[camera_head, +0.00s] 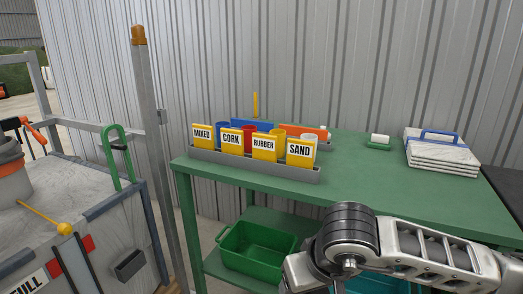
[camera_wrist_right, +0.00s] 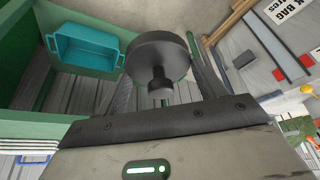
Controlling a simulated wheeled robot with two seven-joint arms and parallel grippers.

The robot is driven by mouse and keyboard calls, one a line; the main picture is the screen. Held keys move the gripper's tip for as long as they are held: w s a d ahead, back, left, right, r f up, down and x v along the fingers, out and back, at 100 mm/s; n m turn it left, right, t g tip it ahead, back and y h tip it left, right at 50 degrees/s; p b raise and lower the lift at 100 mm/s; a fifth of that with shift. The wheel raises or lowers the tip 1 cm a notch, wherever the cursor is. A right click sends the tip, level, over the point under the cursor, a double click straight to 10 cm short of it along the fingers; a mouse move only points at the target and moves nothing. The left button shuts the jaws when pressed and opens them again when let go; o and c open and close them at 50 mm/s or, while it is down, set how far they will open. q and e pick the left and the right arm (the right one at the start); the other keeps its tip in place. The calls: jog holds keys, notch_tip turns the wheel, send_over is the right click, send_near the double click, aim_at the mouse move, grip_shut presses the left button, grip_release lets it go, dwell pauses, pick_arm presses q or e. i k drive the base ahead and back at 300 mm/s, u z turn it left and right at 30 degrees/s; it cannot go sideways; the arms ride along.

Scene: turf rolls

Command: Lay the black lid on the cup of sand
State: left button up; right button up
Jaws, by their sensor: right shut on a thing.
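The black lid (camera_wrist_right: 158,55), a round disc with a knob, shows in the right wrist view. My right gripper (camera_wrist_right: 161,84) is shut on the lid, with its fingers on either side of the knob. In the head view, the yellow SAND card (camera_head: 300,151) stands at the right end of a grey tray (camera_head: 250,167) on the green table. My left gripper is not in view.
Cards for MIXED (camera_head: 202,133), CORK (camera_head: 231,138) and RUBBER (camera_head: 264,144) stand left of SAND, with coloured cups behind them. White slabs (camera_head: 441,152) lie at the table's right. A green crate (camera_head: 255,248) sits on the lower shelf.

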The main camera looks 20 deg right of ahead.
aim_at(250, 130)
jog(key=u, duration=0.9)
jog(key=i, duration=0.9)
jog(key=z, duration=0.45)
